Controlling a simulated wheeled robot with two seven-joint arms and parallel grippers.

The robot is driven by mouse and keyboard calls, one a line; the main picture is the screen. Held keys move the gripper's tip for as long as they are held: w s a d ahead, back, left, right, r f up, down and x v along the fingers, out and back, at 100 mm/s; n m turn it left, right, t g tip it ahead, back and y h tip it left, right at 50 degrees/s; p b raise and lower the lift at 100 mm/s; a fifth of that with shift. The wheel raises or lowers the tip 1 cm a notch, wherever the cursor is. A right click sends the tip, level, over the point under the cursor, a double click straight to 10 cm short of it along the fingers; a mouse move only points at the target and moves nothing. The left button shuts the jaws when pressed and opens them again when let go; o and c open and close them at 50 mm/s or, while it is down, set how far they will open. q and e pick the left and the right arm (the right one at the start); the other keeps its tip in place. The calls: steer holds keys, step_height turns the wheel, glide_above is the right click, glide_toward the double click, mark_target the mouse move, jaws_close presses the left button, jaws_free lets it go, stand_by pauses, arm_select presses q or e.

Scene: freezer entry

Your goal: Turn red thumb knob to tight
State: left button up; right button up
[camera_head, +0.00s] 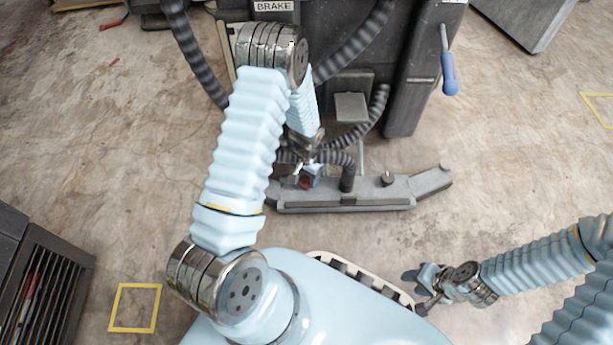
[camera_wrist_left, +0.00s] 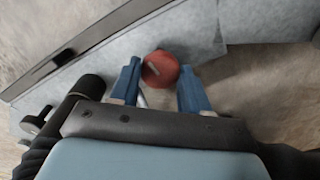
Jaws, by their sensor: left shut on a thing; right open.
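The red thumb knob (camera_wrist_left: 160,69) shows in the left wrist view as a round red disc with a pale line across its face. My left gripper (camera_wrist_left: 162,84) has its two blue fingers on either side of the knob and is shut on it. In the head view the knob (camera_head: 304,182) is a small red patch, partly hidden by my left gripper (camera_head: 308,176). It sits at the left part of the grey bar-shaped base (camera_head: 340,200). My right gripper (camera_head: 420,288) is open and empty, low over the floor at the lower right.
A dark machine with a BRAKE label (camera_head: 273,6) stands behind the base, with thick ribbed hoses around it. A blue-handled lever (camera_head: 449,75) hangs on its right side. A dark slatted box (camera_head: 40,275) is at the left edge. The floor right of the base is clear.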

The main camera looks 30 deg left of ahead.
mark_target(306, 179)
arm_select(q)
steer(key=shift+m, duration=0.8)
steer(key=o, duration=1)
steer(key=shift+o, duration=0.2)
step_height(306, 179, up, 14)
steer(key=p, duration=0.3)
steer(key=shift+f, duration=0.1)
